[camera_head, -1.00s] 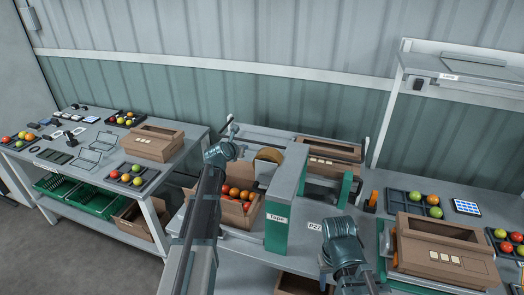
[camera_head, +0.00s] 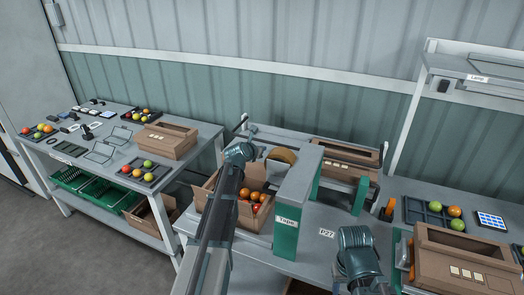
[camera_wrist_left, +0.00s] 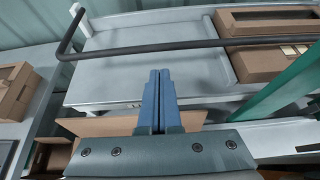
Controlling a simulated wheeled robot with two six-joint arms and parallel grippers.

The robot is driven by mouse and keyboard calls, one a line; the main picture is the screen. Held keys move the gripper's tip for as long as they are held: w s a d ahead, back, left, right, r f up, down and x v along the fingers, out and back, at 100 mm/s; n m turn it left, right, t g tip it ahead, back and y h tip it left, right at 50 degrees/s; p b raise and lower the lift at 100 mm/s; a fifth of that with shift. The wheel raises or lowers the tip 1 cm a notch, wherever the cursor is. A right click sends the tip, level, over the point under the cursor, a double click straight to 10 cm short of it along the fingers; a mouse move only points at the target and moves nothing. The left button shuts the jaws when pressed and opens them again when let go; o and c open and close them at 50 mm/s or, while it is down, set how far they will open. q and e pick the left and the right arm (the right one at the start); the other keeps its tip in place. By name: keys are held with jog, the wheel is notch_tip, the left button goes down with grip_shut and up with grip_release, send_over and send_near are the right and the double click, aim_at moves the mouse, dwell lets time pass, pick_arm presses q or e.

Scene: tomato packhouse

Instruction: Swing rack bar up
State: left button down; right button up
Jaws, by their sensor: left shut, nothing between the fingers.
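The rack bar (camera_wrist_left: 185,47) is a dark rod crossing the upper part of the left wrist view, bent near its left end. It runs above a pale rack surface (camera_wrist_left: 140,78). The rack (camera_head: 290,133) also stands behind the tape machine in the head view, where the bar is too small to trace surely. My left gripper (camera_wrist_left: 160,73) is shut and empty, its fingertips just below the bar in the picture; I cannot tell whether they touch it. My left wrist (camera_head: 240,152) hides its fingers in the head view. My right wrist (camera_head: 357,245) shows at lower right, its fingers hidden.
The green-sided tape machine (camera_head: 288,225) stands between my arms. An open carton of tomatoes (camera_head: 207,203) is beside my left arm. The left table (camera_head: 205,140) holds trays and tools.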

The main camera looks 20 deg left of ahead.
pick_arm(q)
jog(key=b+x, duration=0.3)
jog(key=x, duration=0.5)
jog(key=shift+w+f, duration=0.15)
jog(key=shift+f, duration=0.05)
jog(key=shift+r, duration=0.1)
